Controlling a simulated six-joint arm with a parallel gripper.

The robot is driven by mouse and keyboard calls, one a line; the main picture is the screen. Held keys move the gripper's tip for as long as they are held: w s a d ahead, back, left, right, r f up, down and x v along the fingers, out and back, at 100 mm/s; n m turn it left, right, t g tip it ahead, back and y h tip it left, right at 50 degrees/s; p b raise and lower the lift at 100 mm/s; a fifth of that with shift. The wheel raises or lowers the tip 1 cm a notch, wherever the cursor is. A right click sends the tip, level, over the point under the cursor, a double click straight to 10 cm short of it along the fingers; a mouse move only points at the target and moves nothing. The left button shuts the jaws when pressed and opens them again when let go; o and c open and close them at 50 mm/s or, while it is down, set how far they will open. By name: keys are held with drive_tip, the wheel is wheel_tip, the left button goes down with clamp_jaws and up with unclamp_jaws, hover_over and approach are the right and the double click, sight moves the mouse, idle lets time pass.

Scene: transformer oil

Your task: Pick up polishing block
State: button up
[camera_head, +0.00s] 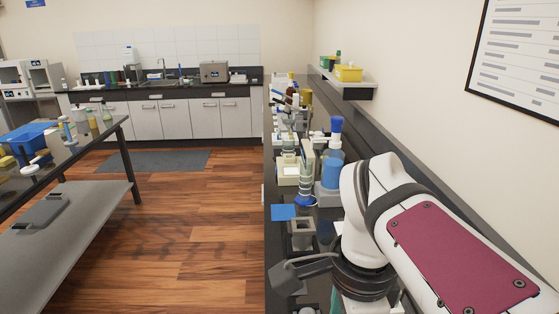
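My arm reaches in from the lower right over the near end of the dark side bench. Its dark wrist and a grey part (303,274) at its end hang over the bench. I cannot make out the gripper's fingers or whether they hold anything. I cannot identify a polishing block for sure. A flat blue square (284,212) lies on the bench just beyond the wrist. A grey block-like item with a dark opening (301,233) stands beside it, close to the wrist. The bench under my arm is largely hidden.
A large blue-capped bottle (332,160) and a pale instrument (288,172) stand farther along the crowded side bench (273,248). A wall shelf (346,84) holds a yellow bin (348,72). The wooden floor (190,225) is open between this bench and the left table (75,150).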

drive_tip(key=shift+s+r, duration=0.2)
drive_tip(key=shift+r, duration=0.15)
drive_tip(key=s+a+f+n, duration=0.1)
drive_tip(key=s+f+n, duration=0.2)
drive_tip(key=n, duration=0.1)
drive_tip(key=s+a+f+n+y, duration=0.1)
drive_tip(key=s+f+n, duration=0.3)
drive_tip(key=s+a+f+n, duration=0.1)
drive_tip(key=s+f+n, duration=0.2)
drive_tip(key=s+n, duration=0.1)
drive_tip(key=shift+a+f+y, duration=0.25)
drive_tip(key=shift+f+y, duration=0.1)
drive_tip(key=shift+y, duration=0.05)
drive_tip(key=shift+c, duration=0.7)
drive_tip(key=shift+w+n, duration=0.1)
drive_tip(key=shift+n, duration=0.2)
drive_tip(key=w+a+f+n+h, duration=0.1)
drive_tip(key=w+f+n+h, duration=0.3)
drive_tip(key=n, duration=0.7)
drive_tip(key=w+f+n+h, duration=0.25)
drive_tip(key=w+n, duration=0.45)
drive_tip(key=n, duration=0.5)
drive_tip(key=x, duration=1)
drive_tip(key=a+x, duration=0.1)
drive_tip(key=x, duration=0.4)
drive_tip(key=shift+d+f, duration=0.15)
drive_tip(key=shift+f, duration=0.4)
drive_tip(key=c, duration=1.4)
